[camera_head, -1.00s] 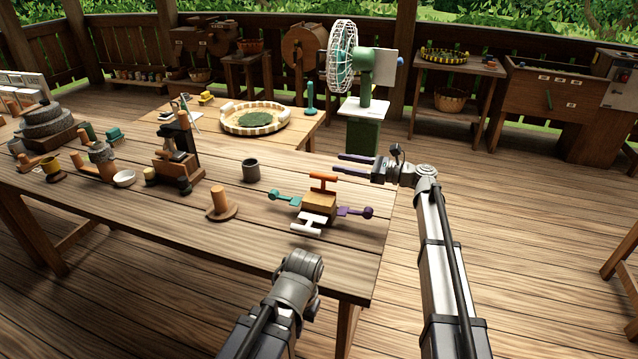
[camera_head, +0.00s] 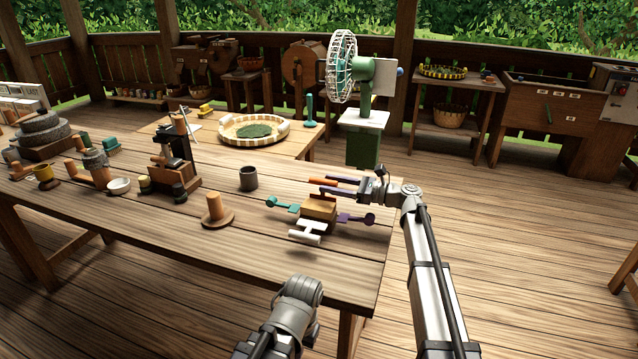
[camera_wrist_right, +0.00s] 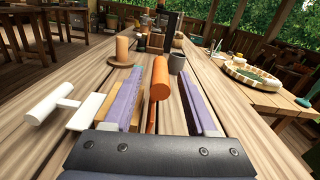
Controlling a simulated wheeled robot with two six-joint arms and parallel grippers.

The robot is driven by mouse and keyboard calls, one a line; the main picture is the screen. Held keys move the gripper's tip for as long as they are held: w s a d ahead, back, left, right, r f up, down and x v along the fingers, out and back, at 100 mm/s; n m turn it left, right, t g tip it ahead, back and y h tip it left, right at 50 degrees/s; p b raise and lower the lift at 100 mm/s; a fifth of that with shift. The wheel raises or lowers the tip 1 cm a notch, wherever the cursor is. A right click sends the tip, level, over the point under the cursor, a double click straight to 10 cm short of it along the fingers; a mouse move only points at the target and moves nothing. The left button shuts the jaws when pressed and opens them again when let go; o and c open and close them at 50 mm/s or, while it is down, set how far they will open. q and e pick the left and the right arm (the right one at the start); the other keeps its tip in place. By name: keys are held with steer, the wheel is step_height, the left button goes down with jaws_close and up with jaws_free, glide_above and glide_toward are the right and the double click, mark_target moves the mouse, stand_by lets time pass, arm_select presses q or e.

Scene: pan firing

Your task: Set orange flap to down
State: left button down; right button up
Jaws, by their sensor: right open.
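A small tan block (camera_head: 319,208) on the near table carries a teal flap (camera_head: 282,204), a white flap (camera_head: 307,232), a purple flap (camera_head: 357,218) and the orange flap (camera_head: 322,182). The orange flap stands up at the block's far side, its bar-shaped top above a thin stem. In the right wrist view, the orange flap (camera_wrist_right: 160,78) lies between the two purple fingers of my right gripper (camera_wrist_right: 160,72), with gaps on both sides. My right gripper (camera_head: 326,184) is open around it. My left arm shows at the bottom centre; its gripper jaws are not visible.
A dark cup (camera_head: 248,178) and a wooden peg on a round base (camera_head: 216,212) stand left of the block. A round tray (camera_head: 254,128) lies on the lower table behind. A fan (camera_head: 363,85) stands beyond.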

mark_target(326, 183)
steer(key=shift+x, duration=2)
jaws_close()
